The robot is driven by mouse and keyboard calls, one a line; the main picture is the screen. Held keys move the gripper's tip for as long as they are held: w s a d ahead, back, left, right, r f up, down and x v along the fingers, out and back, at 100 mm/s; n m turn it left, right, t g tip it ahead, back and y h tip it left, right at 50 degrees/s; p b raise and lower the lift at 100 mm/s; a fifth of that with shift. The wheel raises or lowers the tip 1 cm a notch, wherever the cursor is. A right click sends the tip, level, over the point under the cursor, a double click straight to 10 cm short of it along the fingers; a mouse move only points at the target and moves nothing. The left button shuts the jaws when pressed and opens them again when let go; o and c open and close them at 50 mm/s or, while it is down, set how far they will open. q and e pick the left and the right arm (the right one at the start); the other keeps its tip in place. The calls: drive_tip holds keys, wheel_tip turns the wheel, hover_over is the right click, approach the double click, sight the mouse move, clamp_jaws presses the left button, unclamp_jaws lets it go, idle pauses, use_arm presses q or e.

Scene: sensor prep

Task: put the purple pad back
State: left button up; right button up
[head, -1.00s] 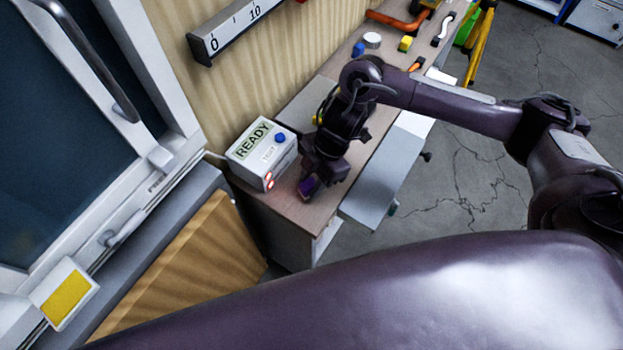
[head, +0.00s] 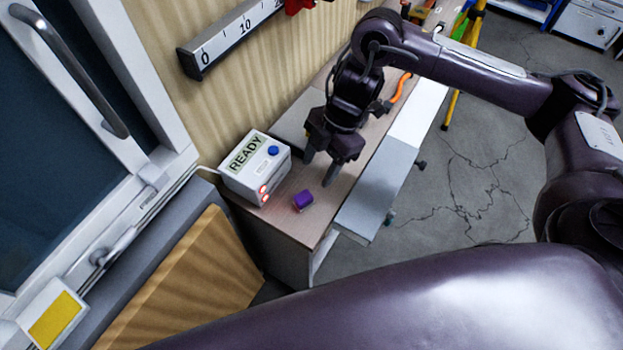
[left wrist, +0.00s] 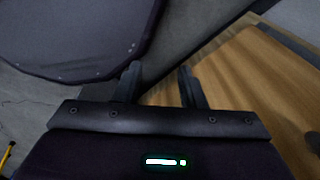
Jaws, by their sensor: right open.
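The purple pad (head: 303,201) lies on the wooden bench top (head: 283,222), near its front end, beside the white box with the READY display (head: 254,168). It stands clear of the box. My right gripper (head: 318,171) is open and empty, pointing down just behind the pad and apart from it. My left gripper (left wrist: 158,74) shows in the left wrist view with its two fingers apart and nothing between them. It is not visible in the head view.
A white ruler strip (head: 232,38) is on the wall behind the box. A grey side shelf (head: 372,195) juts out from the bench. A wooden panel (head: 178,285) and a window frame (head: 160,130) are at left. My large arm link fills the lower right.

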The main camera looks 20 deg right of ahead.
drive_tip(key=shift+v, duration=1.35)
drive_tip(key=shift+s+f, duration=0.1)
